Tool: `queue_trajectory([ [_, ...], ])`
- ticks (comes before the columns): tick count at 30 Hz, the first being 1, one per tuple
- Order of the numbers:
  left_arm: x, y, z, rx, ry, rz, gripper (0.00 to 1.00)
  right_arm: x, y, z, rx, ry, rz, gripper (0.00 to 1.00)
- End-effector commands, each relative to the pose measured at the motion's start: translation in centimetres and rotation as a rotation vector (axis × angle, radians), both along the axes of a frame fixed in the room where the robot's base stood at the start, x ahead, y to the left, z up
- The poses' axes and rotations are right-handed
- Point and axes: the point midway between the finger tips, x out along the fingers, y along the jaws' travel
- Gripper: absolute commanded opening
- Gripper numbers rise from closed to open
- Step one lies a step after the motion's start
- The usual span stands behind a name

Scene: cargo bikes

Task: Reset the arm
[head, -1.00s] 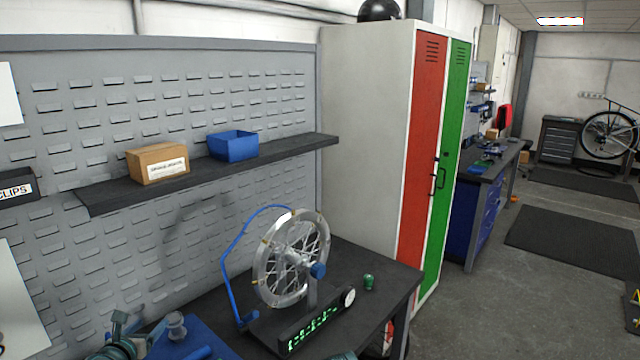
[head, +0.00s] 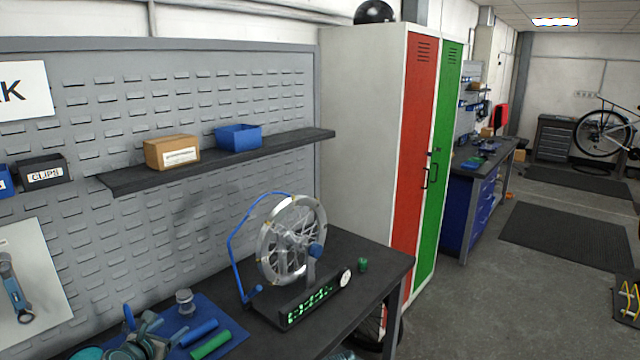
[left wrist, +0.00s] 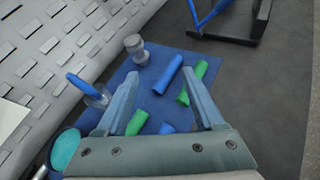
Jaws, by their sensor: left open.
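My left gripper (head: 148,336) is at the bottom left of the head view, over the blue mat (head: 218,318). In the left wrist view its two fingers (left wrist: 160,88) stand apart with nothing held between them. Below them on the mat are blue cylinders (left wrist: 168,79) and green cylinders (left wrist: 199,70). They also show right of the gripper in the head view, one blue (head: 198,333) and one green (head: 211,345). A grey knobbed part (head: 185,301) stands at the mat's back. My right gripper cannot be made out.
A wheel (head: 291,240) stands in a truing stand with a green display (head: 310,306) on the dark bench (head: 372,262). A small green item (head: 363,265) sits right of it. A shelf (head: 285,145) with a cardboard box (head: 172,152) and blue bin (head: 239,137) hangs above. Lockers (head: 418,160) stand behind.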

Motion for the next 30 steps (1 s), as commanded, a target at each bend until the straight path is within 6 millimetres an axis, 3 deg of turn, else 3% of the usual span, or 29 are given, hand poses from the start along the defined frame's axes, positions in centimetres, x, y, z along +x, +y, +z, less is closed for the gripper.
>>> queue_trajectory([
  [8, 0.1, -7.3, -3.0, 0.285, 0.105, -0.315, 0.69, 0.0, 0.0, -0.4, 0.000, 0.000, 0.000, 0.57],
  [14, -1.6, -15.5, -6.8, 0.639, 0.192, -0.744, 0.69, 0.0, 0.0, -0.9, 0.000, 0.000, 0.000, 0.57],
  [18, -5.0, -22.3, -10.3, 0.991, 0.228, -1.218, 0.69, 0.0, 0.0, -1.4, 0.000, 0.000, 0.000, 0.57],
  [21, -8.1, -25.8, -12.3, 1.219, 0.220, -1.566, 0.69, 0.0, 0.0, -1.7, 0.000, 0.000, 0.000, 0.57],
  [25, -12.0, -28.8, -14.2, 1.462, 0.177, -2.006, 0.69, 0.0, 0.0, -2.1, 0.000, 0.000, 0.000, 0.57],
  [30, -16.1, -30.5, -15.1, 1.651, 0.092, -2.484, 0.69, 0.0, 0.0, -2.4, 0.000, 0.000, 0.000, 0.57],
])
